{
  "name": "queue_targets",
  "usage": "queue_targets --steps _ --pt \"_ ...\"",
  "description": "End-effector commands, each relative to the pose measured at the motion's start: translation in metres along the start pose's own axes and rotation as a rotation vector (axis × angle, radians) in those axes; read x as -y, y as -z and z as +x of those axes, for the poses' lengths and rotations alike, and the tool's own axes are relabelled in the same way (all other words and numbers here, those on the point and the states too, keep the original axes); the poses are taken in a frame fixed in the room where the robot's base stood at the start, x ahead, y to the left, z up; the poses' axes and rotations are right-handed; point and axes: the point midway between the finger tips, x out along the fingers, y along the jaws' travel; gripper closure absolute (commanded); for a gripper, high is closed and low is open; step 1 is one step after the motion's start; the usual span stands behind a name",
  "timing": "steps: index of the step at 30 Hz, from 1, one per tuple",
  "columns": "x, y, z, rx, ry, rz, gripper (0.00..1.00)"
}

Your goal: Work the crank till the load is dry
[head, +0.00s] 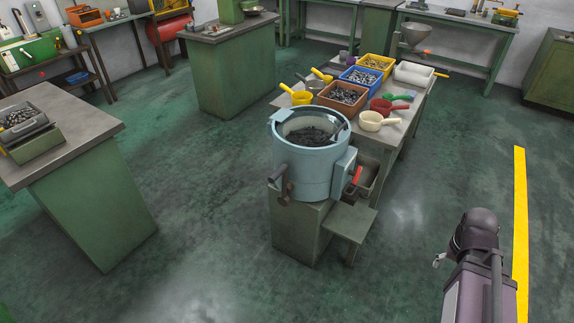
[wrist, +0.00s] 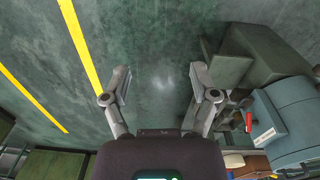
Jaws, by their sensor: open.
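A pale blue round drum machine (head: 309,170) stands on a green pedestal in the middle of the head view. Its open top shows a load of dark small pieces (head: 312,136). A crank-like dark handle (head: 277,175) sticks out at its left side, and a red-gripped lever (head: 356,176) is at its right side. Which one is the crank is not certain. In the wrist view the blue drum (wrist: 288,112) lies at the right edge, partly cut off. My gripper (wrist: 159,97) is open and empty above bare floor, apart from the machine.
A table behind the drum holds a blue bin (head: 361,78), a yellow bin (head: 376,64), a bin of dark pieces (head: 342,94) and several scoops. A green bench (head: 85,190) stands at left. A low green step (head: 350,222) adjoins the pedestal. The floor at front is free.

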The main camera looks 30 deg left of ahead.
Motion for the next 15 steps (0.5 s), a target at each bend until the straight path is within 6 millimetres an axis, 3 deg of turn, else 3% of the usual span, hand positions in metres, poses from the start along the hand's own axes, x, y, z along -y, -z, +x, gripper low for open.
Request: queue_targets --steps 8,15 --pt "0.026 0.029 0.027 -0.027 -0.127 -0.233 0.24" --pt "0.062 0.061 0.047 -0.052 -0.290 -0.524 0.24"
